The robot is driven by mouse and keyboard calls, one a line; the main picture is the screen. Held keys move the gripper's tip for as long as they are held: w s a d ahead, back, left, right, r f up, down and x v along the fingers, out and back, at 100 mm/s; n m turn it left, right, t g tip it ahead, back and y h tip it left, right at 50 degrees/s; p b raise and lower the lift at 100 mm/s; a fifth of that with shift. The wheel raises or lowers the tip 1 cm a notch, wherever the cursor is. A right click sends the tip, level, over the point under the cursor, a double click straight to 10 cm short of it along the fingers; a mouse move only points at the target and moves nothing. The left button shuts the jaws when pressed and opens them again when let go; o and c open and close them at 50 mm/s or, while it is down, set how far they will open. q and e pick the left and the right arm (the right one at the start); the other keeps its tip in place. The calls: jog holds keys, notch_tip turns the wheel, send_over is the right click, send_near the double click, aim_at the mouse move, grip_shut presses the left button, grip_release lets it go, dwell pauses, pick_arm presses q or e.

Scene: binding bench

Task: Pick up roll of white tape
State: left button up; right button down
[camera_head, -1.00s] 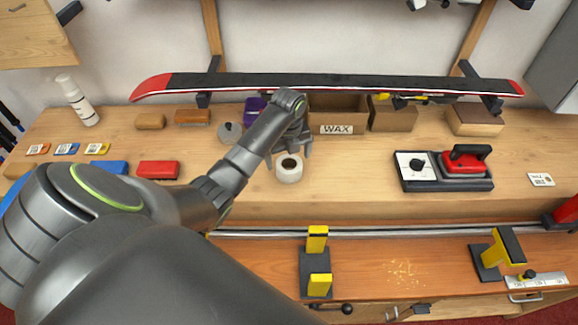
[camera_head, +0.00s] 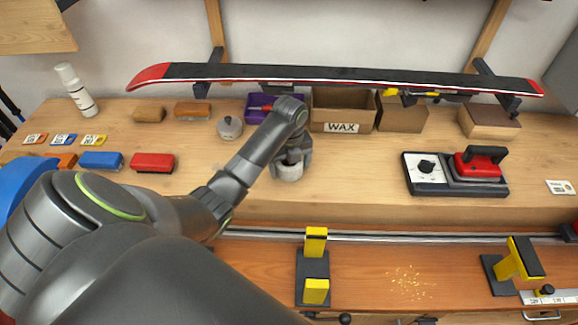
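The roll of white tape (camera_head: 289,172) stands on the upper wooden bench, below the box marked WAX. My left gripper (camera_head: 291,160) is over the roll from above, and its fingers reach down around the roll's sides. The gripper covers the top of the roll, so only its lower front shows. Whether the fingers press on the tape or are still apart from it cannot be made out. My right gripper does not show.
A WAX box (camera_head: 342,112), a purple tray (camera_head: 262,106) and a small grey pot (camera_head: 229,127) stand behind the roll. A ski (camera_head: 340,77) hangs above them. A red waxing iron (camera_head: 478,163) sits to the right. The bench between roll and iron is clear.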

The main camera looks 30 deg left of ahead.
pick_arm(q)
jog(key=shift+c, duration=1.2)
jog(key=c, duration=0.4)
jog(key=shift+w+r, duration=0.1)
jog(key=shift+r, duration=0.45)
notch_tip(320, 180, up, 4)
jog(key=shift+r+p, duration=0.1)
jog(key=shift+p, duration=0.25)
jog(key=shift+r+p, duration=2.3)
jog(key=shift+r, duration=0.05)
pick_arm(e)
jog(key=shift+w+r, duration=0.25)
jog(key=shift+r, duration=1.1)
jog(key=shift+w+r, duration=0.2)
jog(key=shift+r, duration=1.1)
